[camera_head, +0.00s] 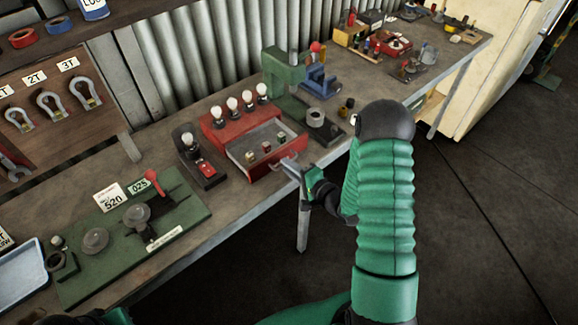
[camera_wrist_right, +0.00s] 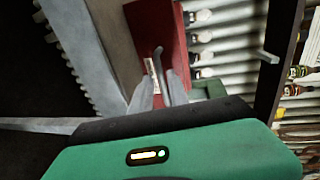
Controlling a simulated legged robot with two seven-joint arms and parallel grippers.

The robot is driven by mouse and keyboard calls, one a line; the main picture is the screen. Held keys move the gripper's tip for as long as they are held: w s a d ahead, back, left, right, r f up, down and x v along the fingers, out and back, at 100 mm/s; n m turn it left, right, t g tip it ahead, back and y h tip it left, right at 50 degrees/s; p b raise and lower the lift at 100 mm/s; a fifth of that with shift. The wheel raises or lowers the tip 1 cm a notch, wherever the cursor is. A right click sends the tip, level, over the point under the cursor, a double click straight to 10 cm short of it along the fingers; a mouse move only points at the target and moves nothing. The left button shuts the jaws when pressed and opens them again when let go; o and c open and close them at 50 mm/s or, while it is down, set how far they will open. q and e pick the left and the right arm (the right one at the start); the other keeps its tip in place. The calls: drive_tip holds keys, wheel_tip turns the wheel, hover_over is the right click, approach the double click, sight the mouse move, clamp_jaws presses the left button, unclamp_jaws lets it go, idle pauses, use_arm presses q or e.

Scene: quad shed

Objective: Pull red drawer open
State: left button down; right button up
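The red drawer (camera_head: 267,168) belongs to a red box (camera_head: 226,127) on the workbench. It stands pulled out, and its grey inside shows with several small items in it. My right gripper (camera_head: 286,162) is at the drawer's front, near its handle. In the right wrist view, the two grey fingers of the gripper (camera_wrist_right: 160,84) point at the red drawer front (camera_wrist_right: 150,25), one on each side of a thin grey handle (camera_wrist_right: 158,62). Gaps seem to show between fingers and handle, so the gripper looks open.
Several white bulbs (camera_head: 233,104) stand on the red box. A black switch unit (camera_head: 198,160) is left of it, and a green press (camera_head: 284,72) is behind it to the right. A green board (camera_head: 98,270) lies at the left. Open floor (camera_head: 480,230) lies right of the bench.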

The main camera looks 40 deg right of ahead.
drive_tip(key=shift+o, duration=0.6)
drive_tip(key=shift+w, duration=0.25)
drive_tip(key=shift+s+r, duration=0.1)
drive_tip(key=shift+s, duration=0.2)
drive_tip(key=p+v, duration=0.1)
drive_tip(key=v, duration=1.5)
drive_tip(key=shift+d+p, duration=0.2)
drive_tip(key=shift+p, duration=0.2)
